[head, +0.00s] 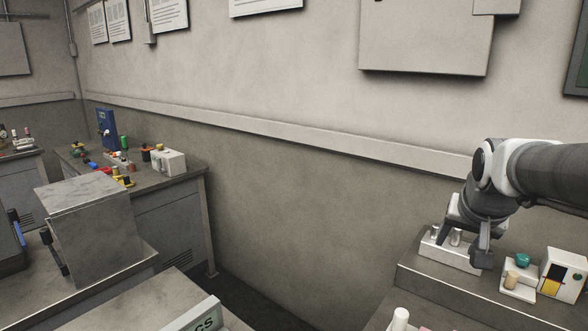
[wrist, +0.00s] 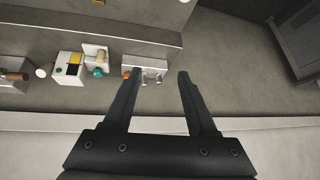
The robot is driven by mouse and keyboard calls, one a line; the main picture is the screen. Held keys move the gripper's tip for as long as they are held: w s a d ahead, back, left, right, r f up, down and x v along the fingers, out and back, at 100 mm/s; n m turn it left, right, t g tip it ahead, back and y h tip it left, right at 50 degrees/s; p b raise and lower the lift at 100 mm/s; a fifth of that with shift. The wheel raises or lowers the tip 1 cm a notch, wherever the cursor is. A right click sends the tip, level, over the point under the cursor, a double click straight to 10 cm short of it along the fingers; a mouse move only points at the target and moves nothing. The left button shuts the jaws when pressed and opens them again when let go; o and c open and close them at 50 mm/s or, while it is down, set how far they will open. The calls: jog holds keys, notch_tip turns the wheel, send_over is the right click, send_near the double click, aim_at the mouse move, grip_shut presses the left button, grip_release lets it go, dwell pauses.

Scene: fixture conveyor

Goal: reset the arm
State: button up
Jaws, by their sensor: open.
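My gripper (wrist: 161,75) shows in the wrist view with its two dark fingers spread apart and nothing between them. In the head view my gripper (head: 481,250) hangs at the right, above a grey bench with a raised step. A light tray with small metal pieces (head: 447,254) lies close behind and beside the fingers. In the wrist view this tray (wrist: 152,73) shows beyond the fingers, partly hidden by the left one. I cannot tell whether a finger touches it.
Right of the gripper stand a small holder with a teal knob (head: 523,260) and a white box with black and yellow panels (head: 562,275). The wall (head: 300,170) runs behind the bench. A grey metal box (head: 95,230) and a cluttered bench (head: 150,180) are at left.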

jog(key=s+a+f+n+y+p, duration=0.1)
jog(key=s+a+n, duration=0.2)
jog(key=s+a, duration=0.5)
jog(key=s+a+f+n+g+y+p, duration=0.1)
jog(key=s+a+n, duration=0.2)
jog(key=s+a, duration=0.5)
jog(key=shift+s+y, duration=0.3)
jog(key=shift+s, duration=0.5)
